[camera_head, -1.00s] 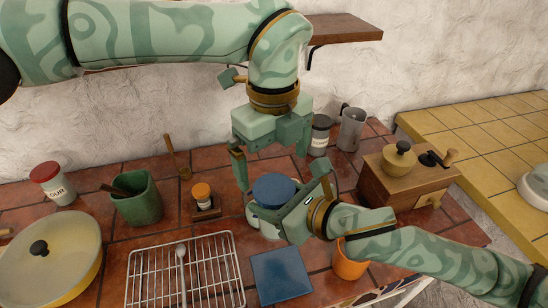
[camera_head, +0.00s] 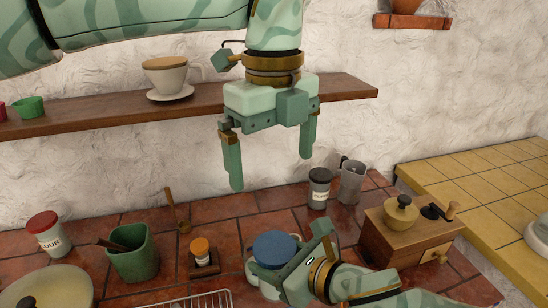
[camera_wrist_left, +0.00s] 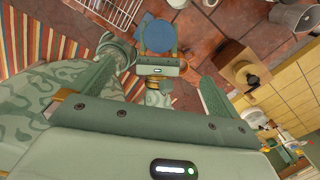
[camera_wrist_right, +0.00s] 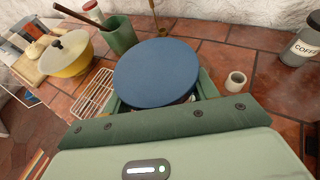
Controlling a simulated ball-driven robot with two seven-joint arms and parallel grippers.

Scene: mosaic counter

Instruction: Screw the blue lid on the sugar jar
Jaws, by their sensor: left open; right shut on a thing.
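The blue lid (camera_head: 274,248) sits flat on top of the pale sugar jar (camera_head: 251,270), which stands on the tiled counter. My right gripper (camera_head: 288,278) is shut on the jar from the right, below the lid. In the right wrist view the lid (camera_wrist_right: 157,72) spans the space between the fingers and hides most of the jar. My left gripper (camera_head: 271,172) is open and empty, well above the lid, fingers pointing down. The lid (camera_wrist_left: 157,36) shows from above in the left wrist view. Whether the thread is tight cannot be seen.
A wooden shelf (camera_head: 215,98) with a cup (camera_head: 166,76) runs behind my left gripper. A green crock (camera_head: 134,260), an orange-capped shaker (camera_head: 200,252), a coffee jar (camera_head: 319,190) and a wooden grinder (camera_head: 405,240) stand around the jar. A wire rack (camera_head: 190,302) lies at front left.

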